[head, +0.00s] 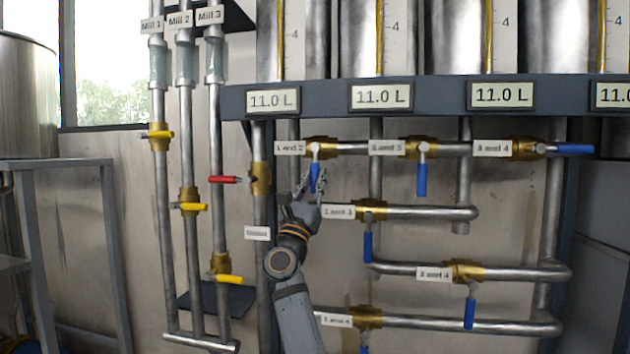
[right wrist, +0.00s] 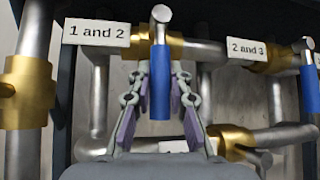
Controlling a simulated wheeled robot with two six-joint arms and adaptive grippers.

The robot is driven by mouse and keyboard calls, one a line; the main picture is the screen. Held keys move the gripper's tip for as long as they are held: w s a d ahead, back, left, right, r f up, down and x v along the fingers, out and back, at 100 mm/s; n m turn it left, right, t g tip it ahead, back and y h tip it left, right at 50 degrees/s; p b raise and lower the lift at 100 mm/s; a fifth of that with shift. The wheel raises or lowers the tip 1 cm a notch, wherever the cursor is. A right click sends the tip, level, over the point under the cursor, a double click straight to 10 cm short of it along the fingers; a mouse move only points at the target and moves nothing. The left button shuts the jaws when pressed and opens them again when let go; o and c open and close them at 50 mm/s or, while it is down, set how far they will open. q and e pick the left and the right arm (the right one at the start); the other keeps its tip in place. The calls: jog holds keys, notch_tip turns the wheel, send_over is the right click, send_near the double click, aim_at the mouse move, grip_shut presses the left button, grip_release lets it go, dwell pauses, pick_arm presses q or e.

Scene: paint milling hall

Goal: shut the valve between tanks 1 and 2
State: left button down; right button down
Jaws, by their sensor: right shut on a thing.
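The valve labelled "1 and 2" (head: 320,148) has a brass body on a horizontal pipe. Its blue lever (head: 315,172) hangs straight down, across the pipe. My right gripper (head: 311,183) reaches up from below and is shut on this lever. In the right wrist view the lever (right wrist: 160,95) stands between the two fingers, under the brass body (right wrist: 142,45) and the label "1 and 2" (right wrist: 96,32). My left gripper is not in view.
Valve "2 and 3" (head: 421,148) has its blue lever down; "3 and 4" (head: 524,148) has its lever along the pipe. More blue-levered valves sit below. A red lever (head: 223,180) is left of my gripper. Tank displays (head: 272,100) read 11.0 L.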

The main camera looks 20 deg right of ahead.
jog(key=c, duration=1.2)
grip_release()
jog(key=shift+s+a+f, duration=0.1)
jog(key=shift+a+f, duration=0.15)
jog(key=shift+f, duration=0.1)
jog(key=v, duration=0.6)
jog(key=shift+s+a+f, duration=0.2)
jog(key=shift+s, duration=0.05)
